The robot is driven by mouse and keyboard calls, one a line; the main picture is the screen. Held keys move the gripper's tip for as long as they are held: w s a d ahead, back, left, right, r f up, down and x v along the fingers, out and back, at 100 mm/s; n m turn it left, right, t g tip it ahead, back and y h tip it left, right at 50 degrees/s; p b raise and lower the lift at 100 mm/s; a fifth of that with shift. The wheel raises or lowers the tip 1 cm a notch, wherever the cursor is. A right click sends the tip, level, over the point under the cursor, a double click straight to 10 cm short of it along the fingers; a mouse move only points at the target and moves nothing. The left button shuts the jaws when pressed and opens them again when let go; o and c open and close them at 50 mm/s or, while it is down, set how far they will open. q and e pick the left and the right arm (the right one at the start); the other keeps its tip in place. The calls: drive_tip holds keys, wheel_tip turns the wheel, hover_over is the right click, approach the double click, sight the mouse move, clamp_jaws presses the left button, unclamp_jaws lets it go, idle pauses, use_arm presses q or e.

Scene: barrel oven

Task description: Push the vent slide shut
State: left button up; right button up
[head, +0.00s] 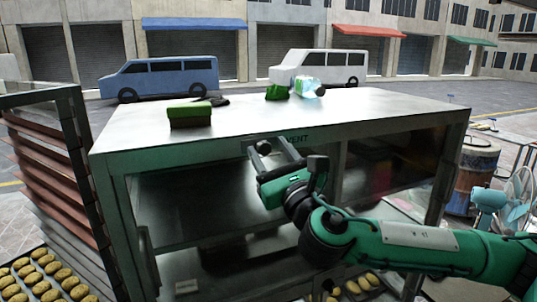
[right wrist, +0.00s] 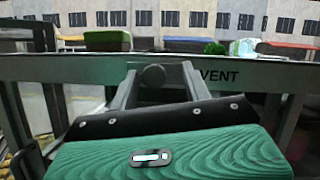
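The vent slide's dark round knob (head: 264,147) is on the front top rail of the oven, left of the word VENT. In the right wrist view the knob (right wrist: 153,76) sits between my right gripper's two fingers, with a gap on each side. My right gripper (head: 268,144) is open at the rail and reaches in from the right. It also shows in the right wrist view (right wrist: 160,80). The slide plate behind the knob is mostly hidden, so its position cannot be told. My left gripper is not in view.
The oven's metal top (head: 240,120) carries a green-topped box (head: 190,115), a dark item and a bag (head: 308,86). A teal fan (head: 505,203) and barrel (head: 474,165) stand right.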

drive_tip(key=shift+s+f+b, duration=0.35)
drive_tip(key=shift+s, duration=0.1)
drive_tip(key=b+v, duration=1)
drive_tip(key=v, duration=0.3)
drive_tip(key=shift+d+r, duration=0.15)
drive_tip(key=shift+d, duration=0.05)
drive_tip(key=shift+w, duration=0.1)
